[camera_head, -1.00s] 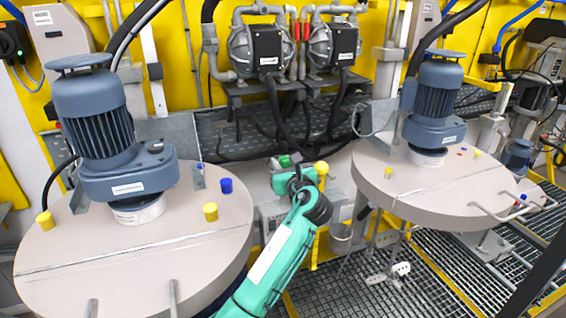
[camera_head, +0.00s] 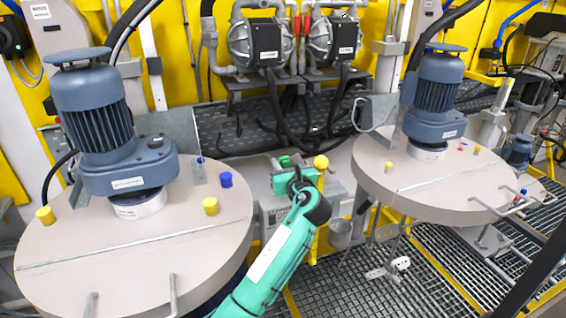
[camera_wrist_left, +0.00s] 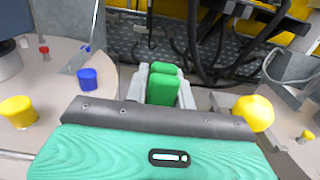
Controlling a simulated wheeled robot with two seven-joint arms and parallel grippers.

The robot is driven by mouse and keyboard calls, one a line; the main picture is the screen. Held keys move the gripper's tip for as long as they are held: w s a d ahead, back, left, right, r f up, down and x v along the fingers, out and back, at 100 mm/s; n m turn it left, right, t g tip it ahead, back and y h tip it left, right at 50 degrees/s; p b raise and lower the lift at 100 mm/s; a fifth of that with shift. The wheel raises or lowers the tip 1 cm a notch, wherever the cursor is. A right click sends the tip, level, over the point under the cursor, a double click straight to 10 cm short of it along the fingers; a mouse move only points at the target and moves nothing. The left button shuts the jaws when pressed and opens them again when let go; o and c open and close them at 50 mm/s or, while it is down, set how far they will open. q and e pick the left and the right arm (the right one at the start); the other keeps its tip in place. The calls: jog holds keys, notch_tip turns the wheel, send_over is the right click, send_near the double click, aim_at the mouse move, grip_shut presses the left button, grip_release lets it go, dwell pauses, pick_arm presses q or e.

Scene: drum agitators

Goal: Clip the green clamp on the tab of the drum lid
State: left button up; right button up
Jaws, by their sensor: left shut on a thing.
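My left gripper (camera_head: 286,160), at the end of a teal arm, is over the gap between the two drums. It is shut on the green clamp (camera_wrist_left: 162,86), which shows between the grey fingers in the left wrist view. In the head view only a small part of the clamp (camera_head: 285,161) shows. The left drum lid (camera_head: 130,240) is left of the gripper. An upright grey metal tab (camera_head: 199,173) stands on that lid near its right edge; it also shows in the left wrist view (camera_wrist_left: 79,60). The clamp is apart from the tab. My right gripper is not in view.
A blue cap (camera_head: 226,180) and a yellow cap (camera_head: 210,206) stand on the left lid near the tab. A blue-grey motor (camera_head: 95,120) rises from it. A yellow ball (camera_head: 321,162) is right of the gripper. The right drum lid (camera_head: 430,185) lies beyond.

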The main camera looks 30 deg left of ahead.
pick_arm(q)
jog(key=shift+f, duration=0.3)
jog(key=shift+f, duration=0.15)
jog(key=shift+f, duration=0.35)
jog(key=shift+f, duration=0.1)
jog(key=o, duration=1.1)
